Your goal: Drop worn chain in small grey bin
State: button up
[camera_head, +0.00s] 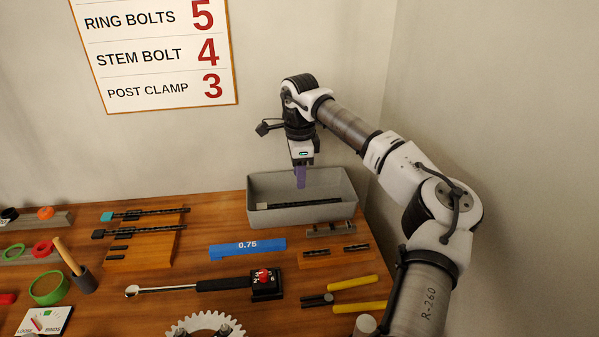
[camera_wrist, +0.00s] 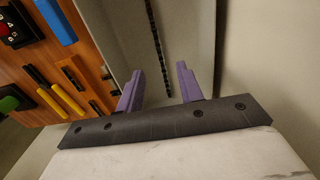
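The small grey bin (camera_head: 347,212) stands at the back right of the bench against the wall. A dark chain (camera_head: 315,204) with a pale end piece lies inside it; in the wrist view the chain (camera_wrist: 158,45) runs along the bin's floor (camera_wrist: 190,28). My gripper (camera_head: 300,184) points down over the bin, above the chain. In the wrist view its two purple fingers (camera_wrist: 160,88) stand apart with nothing between them. Two more dark chains, one with a teal end (camera_head: 108,216) and one with a dark end (camera_head: 98,234), lie on a wooden block at the left.
A blue bar marked 0.75 (camera_head: 247,249), a torque wrench (camera_head: 195,287), yellow-handled pliers (camera_head: 352,283) and a wooden block with small dark parts (camera_head: 337,257) lie in front of the bin. A toothed ring (camera_head: 205,322) is at the front edge. Walls stand close behind and right.

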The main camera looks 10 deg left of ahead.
notch_tip(320, 180, up, 14)
jog(key=b, duration=0.2)
jog(key=shift+f, duration=0.1)
dwell(0.6)
